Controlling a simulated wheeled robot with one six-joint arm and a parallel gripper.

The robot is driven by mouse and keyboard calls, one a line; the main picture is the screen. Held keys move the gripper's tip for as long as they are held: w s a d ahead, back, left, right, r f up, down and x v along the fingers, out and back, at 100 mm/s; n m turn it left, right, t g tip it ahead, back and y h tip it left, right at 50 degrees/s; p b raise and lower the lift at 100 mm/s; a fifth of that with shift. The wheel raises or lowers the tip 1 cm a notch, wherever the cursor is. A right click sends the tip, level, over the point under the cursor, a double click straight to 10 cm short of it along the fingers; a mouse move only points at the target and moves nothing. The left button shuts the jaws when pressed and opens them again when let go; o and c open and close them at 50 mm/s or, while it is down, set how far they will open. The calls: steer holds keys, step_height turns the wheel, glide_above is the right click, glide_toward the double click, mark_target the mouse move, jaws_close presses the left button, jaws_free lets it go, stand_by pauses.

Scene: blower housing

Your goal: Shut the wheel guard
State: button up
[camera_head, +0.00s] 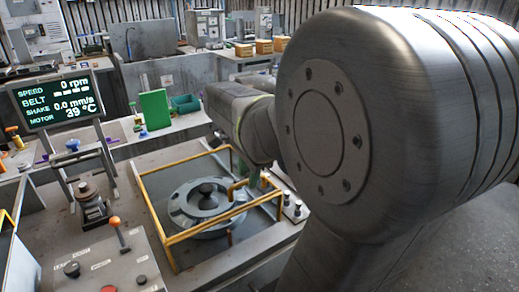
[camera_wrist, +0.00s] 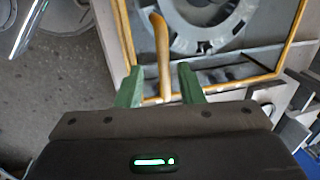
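The wheel guard (camera_head: 222,217) is a yellow bar frame around the grey wheel (camera_head: 208,200) in a recess of the bench. I cannot tell how far it is from shut. A curved yellow handle (camera_head: 237,187) stands on its right side. In the wrist view, the handle (camera_wrist: 162,45) rises between the two green fingers of my gripper (camera_wrist: 159,70). The fingers are apart, with visible room on both sides of the handle. The guard's side bar (camera_wrist: 127,45) and part of the wheel (camera_wrist: 200,30) show beyond. In the head view, my arm largely hides the gripper.
A control panel (camera_head: 105,265) with an orange-topped lever (camera_head: 115,225) lies at the front left. A display (camera_head: 50,100) reads 0 rpm. Small posts (camera_head: 292,208) stand right of the recess. A green block (camera_head: 155,109) and bin (camera_head: 185,103) stand behind.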

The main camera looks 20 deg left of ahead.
step_height(320, 180, up, 12)
steer(key=s+d, duration=0.1)
steer(key=d, duration=0.1)
steer(key=shift+s+r+p, duration=0.25)
steer(key=shift+s+p, duration=0.05)
steer(key=shift+p, duration=0.1)
steer(key=f, duration=0.4)
steer(key=w+a+f, duration=0.1)
steer(key=f, duration=0.4)
steer(key=a+f+b, duration=0.1)
steer(key=f, duration=0.3)
steer(key=shift+w+a+f, duration=0.1)
steer(key=shift+w+f, duration=0.2)
steer(key=shift+w, duration=0.1)
